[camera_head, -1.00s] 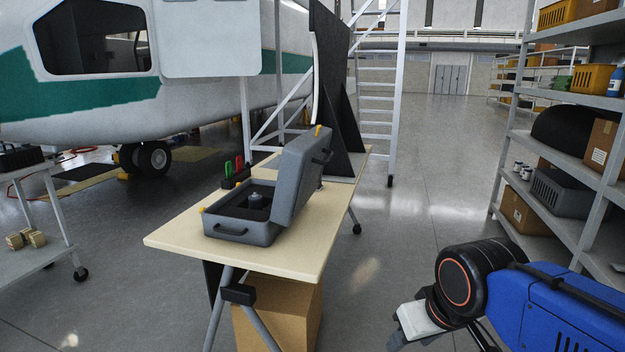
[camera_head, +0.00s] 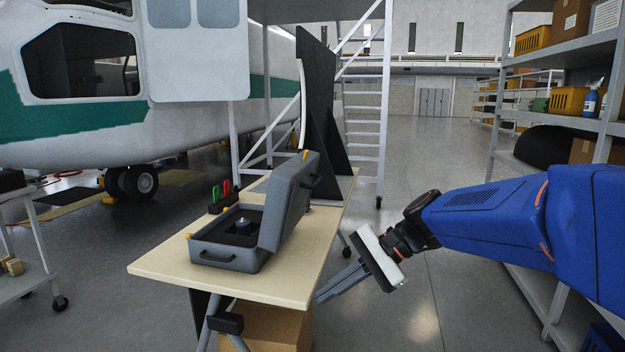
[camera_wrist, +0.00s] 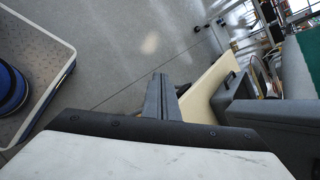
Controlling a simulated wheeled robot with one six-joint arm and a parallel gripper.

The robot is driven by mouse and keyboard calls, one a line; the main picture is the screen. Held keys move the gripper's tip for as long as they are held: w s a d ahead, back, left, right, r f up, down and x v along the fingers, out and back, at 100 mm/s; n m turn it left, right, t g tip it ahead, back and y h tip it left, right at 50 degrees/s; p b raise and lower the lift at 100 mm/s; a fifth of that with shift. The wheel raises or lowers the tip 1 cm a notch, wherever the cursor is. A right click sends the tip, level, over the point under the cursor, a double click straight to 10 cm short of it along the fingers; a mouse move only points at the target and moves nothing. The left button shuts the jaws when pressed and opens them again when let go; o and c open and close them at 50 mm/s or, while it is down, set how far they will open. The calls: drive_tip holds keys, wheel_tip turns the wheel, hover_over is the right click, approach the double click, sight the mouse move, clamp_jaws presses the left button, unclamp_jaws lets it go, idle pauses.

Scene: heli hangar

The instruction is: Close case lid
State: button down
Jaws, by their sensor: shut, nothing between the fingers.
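A grey case (camera_head: 240,237) lies on the pale tabletop (camera_head: 268,282), its front handle facing me. Its lid (camera_head: 290,199) stands raised at the right side, tilted, with a dark handle on its outer face. A small dark item (camera_head: 243,226) sits inside the case. My gripper (camera_head: 320,298) is shut and empty, to the right of the table near its right edge, pointing left and down. In the wrist view my gripper (camera_wrist: 162,78) shows in the middle. The grey case lid (camera_wrist: 236,84) with its handle shows to the right, apart from the fingers.
Red and green handled tools (camera_head: 222,192) stand behind the case. A black panel (camera_head: 318,105) stands at the table's back. A cardboard box (camera_head: 272,328) is under the table. Shelving (camera_head: 560,135) stands at the right.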

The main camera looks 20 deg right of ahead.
drive_tip(key=w+d+r+m+t+y, duration=0.1)
drive_tip(key=w+d+r+m+y, duration=0.1)
drive_tip(key=w+r+m+y, duration=0.3)
drive_tip(key=m+t+y, duration=0.3)
drive_tip(key=m+t, duration=0.3)
drive_tip(key=t, duration=0.1)
approach(301, 172)
drive_tip(key=x, duration=0.6)
drive_tip(key=shift+s+a+r, duration=0.1)
drive_tip(key=shift+s+a, duration=0.05)
drive_tip(key=shift+a, duration=0.15)
